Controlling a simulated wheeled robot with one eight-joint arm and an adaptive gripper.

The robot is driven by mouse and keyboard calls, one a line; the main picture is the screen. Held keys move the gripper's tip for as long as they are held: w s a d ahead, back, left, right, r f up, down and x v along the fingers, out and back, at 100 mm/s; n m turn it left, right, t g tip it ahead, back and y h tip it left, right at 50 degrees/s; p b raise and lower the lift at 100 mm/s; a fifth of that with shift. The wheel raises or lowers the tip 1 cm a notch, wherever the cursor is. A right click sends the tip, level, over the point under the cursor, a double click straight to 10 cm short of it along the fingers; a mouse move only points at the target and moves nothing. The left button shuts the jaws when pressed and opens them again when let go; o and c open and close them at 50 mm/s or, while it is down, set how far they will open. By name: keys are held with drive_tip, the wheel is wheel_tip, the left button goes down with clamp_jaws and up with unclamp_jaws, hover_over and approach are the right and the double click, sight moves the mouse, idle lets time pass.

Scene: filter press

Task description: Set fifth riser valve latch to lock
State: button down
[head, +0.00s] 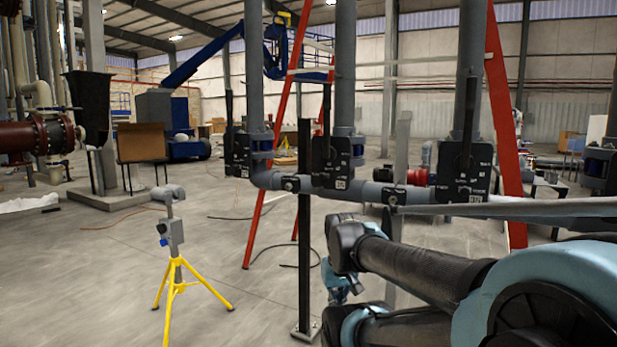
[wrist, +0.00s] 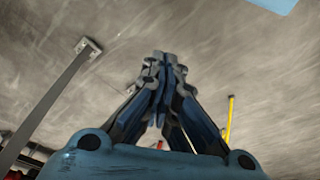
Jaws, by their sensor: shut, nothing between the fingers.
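Grey vertical risers carry black valve plates with upright dark handles. One valve (head: 465,172) is at the right, one valve (head: 335,162) is near the middle, and one valve (head: 239,152) is farther left. I cannot tell which is the fifth, and latch positions are too small to read. My gripper shows in the wrist view (wrist: 163,62) with its fingers together and nothing between them. In the head view my gripper (head: 338,287) is partly hidden behind my arm, low and in front of the pipes, apart from every valve.
A grey horizontal pipe (head: 380,190) joins the risers, held by a dark post (head: 304,260). A red ladder (head: 282,140) stands behind. A yellow tripod (head: 178,275) stands at the left. Open floor (head: 90,290) lies left. The wrist view shows floor and a post (wrist: 50,105).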

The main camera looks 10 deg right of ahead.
drive_tip(key=w+d+r+n+t+h, duration=0.35)
drive_tip(key=w+r+h, duration=0.45)
drive_tip(key=w+r, duration=1.05)
drive_tip(key=w+a+r+t+h, duration=0.2)
drive_tip(key=w+a+r, duration=0.3)
drive_tip(key=w+a, duration=0.2)
drive_tip(key=w+a+r+n+t+h, duration=0.1)
drive_tip(key=w+a+r+t+h, duration=0.2)
drive_tip(key=w, duration=0.9)
drive_tip(key=a+r, duration=0.3)
drive_tip(key=a, duration=0.2)
drive_tip(key=shift+w, duration=0.3)
drive_tip(key=shift+n, duration=0.25)
